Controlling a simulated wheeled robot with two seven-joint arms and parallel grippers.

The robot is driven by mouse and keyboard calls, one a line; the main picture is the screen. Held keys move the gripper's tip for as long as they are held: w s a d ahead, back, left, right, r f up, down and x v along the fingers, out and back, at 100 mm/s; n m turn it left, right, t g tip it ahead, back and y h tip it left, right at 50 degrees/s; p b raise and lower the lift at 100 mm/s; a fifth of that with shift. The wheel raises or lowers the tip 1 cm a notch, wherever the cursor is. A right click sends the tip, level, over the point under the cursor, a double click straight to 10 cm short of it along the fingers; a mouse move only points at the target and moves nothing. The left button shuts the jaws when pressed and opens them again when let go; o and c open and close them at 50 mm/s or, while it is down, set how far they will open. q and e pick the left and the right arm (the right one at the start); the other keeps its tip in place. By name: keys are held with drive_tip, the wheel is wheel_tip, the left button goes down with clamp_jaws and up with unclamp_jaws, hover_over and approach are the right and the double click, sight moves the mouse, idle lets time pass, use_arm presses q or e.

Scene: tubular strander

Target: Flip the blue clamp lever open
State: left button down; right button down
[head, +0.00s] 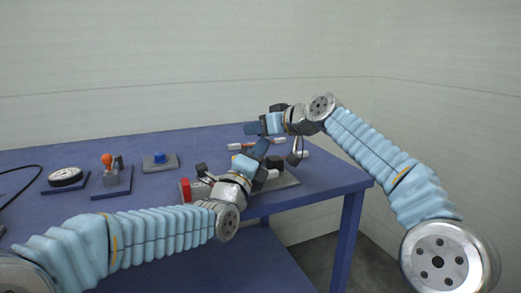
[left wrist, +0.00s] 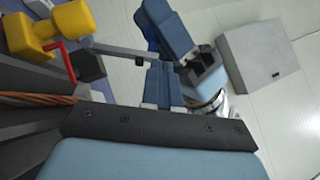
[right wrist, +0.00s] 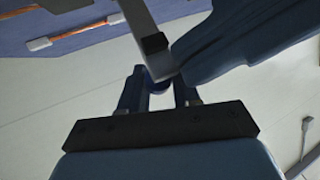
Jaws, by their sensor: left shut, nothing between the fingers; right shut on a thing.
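The clamp lever shows as a flat grey bar (left wrist: 125,51) in the left wrist view, running from a dark block (left wrist: 90,66) toward my right gripper. In the right wrist view, the bar (right wrist: 139,18) comes down from the top to a dark blue end (right wrist: 158,84) between my right fingers. My right gripper (head: 250,129) is shut on this blue lever end. My left gripper (head: 263,147) is shut and empty, close below the right one. Most of the clamp base is hidden behind my left gripper and arm in the head view.
A yellow part (left wrist: 72,18), a red bar and copper strands (left wrist: 35,98) lie close to my left gripper. Cable pieces (right wrist: 80,34) lie behind.

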drive_tip(key=shift+w+d+f, duration=0.2)
drive_tip(key=shift+w+f, duration=0.05)
drive_tip(key=shift+f, duration=0.4)
use_arm(q)
drive_tip(key=shift+w+a+r, duration=0.35)
drive_tip(key=shift+w+r, duration=0.1)
drive_tip(key=shift+w, duration=0.1)
use_arm(e)
drive_tip(key=shift+a, duration=0.1)
use_arm(q)
drive_tip(key=shift+w, duration=0.15)
use_arm(e)
drive_tip(key=c, duration=0.9)
unclamp_jaws()
drive_tip(key=shift+c, duration=0.2)
drive_tip(key=shift+r, duration=0.1)
